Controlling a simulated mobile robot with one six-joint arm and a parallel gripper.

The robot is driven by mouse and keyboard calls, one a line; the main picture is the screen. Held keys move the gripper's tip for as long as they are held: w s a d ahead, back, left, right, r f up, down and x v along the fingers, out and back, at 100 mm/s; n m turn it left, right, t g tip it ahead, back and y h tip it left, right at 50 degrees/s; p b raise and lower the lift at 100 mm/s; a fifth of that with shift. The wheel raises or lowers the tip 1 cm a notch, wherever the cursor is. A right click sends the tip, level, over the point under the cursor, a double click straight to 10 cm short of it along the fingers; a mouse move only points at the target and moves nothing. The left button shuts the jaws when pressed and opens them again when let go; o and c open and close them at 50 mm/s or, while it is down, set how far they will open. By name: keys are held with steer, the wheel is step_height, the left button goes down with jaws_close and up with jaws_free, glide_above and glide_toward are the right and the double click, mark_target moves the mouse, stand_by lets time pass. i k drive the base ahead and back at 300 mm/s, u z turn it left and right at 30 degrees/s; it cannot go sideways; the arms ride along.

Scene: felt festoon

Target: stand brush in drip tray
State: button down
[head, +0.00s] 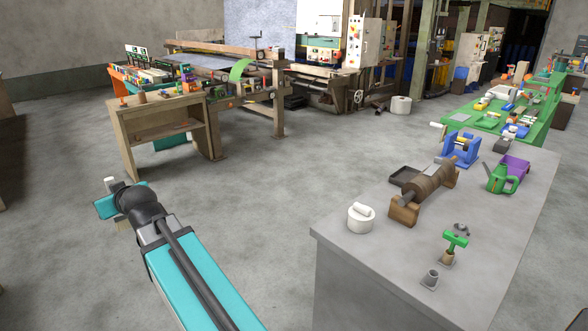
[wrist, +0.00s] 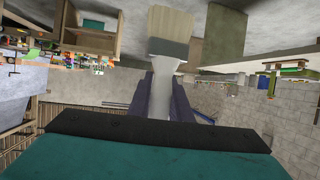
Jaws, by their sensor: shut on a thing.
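In the wrist view my gripper (wrist: 167,92) is shut on the brush (wrist: 171,24), around its pale handle. The brush's cream bristles and grey ferrule stick out beyond the fingers. In the head view my teal arm reaches out over the open floor at the lower left, and the fingers are not clear there. A dark shallow tray (head: 405,178) lies on the grey bench, beside a brown roller, well to the right of my arm. A purple tray (head: 516,167) lies farther right on the same bench. I cannot tell for sure which is the drip tray.
A wooden stand (head: 157,131) is at the left. Open floor (head: 260,205) lies between.

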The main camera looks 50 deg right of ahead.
mark_target(408, 179)
steer(key=z, duration=0.5)
steer(key=i, duration=1.35)
steer(key=z, duration=0.8)
steer(key=i, duration=1.2)
steer(key=z, duration=0.3)
